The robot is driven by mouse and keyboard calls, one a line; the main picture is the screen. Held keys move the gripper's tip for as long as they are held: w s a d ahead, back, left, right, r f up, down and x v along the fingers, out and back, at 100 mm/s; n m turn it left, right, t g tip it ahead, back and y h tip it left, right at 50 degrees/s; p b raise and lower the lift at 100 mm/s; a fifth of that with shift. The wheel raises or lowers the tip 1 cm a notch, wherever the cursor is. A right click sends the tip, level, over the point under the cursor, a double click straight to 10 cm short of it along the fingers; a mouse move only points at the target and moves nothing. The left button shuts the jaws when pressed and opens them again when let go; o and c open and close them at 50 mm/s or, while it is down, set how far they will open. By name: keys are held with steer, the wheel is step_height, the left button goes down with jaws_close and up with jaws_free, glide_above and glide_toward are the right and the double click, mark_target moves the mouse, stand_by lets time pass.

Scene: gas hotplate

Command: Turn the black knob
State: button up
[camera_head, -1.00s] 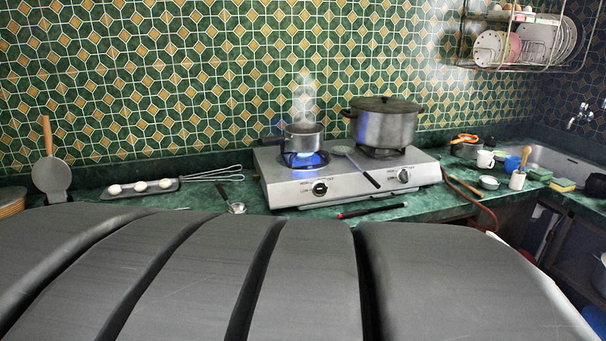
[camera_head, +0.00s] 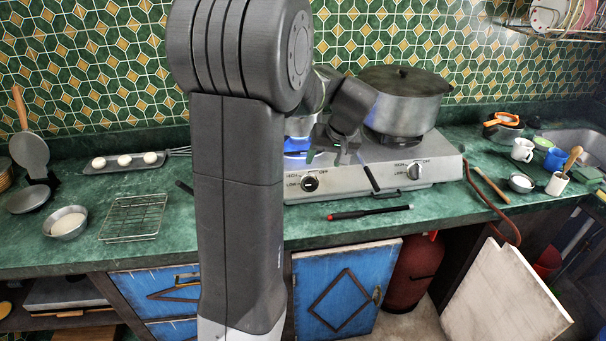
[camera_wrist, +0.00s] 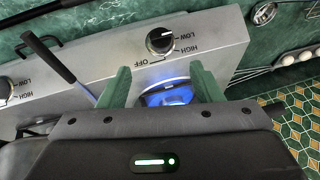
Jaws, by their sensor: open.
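The black knob (camera_head: 310,183) is on the front panel of the silver gas hotplate (camera_head: 385,180), below the left burner. In the wrist view the black knob (camera_wrist: 160,41) shows near the top centre, with LOW, HIGH and OFF printed around it. My gripper (camera_head: 325,153) is above the hotplate's left half, above and a little right of the knob, not touching it. In the wrist view the two green fingers of my gripper (camera_wrist: 159,78) are apart and empty, with the knob beyond their tips. A blue flame (camera_wrist: 168,94) burns on the left burner.
A second knob (camera_head: 413,171) is at the panel's right. A large lidded pot (camera_head: 405,100) stands on the right burner; a small pot on the left burner is mostly hidden by my arm. A dark-handled utensil (camera_head: 371,178) overhangs the front edge. A red-black stick (camera_head: 370,212) lies before the hotplate.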

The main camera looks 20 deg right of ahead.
mark_target(312, 182)
steer(key=p+x, duration=0.1)
steer(key=x, duration=1.1)
steer(key=shift+a+f, duration=0.1)
steer(key=shift+f, duration=0.15)
steer(key=shift+c, duration=0.5)
steer(key=c, duration=0.8)
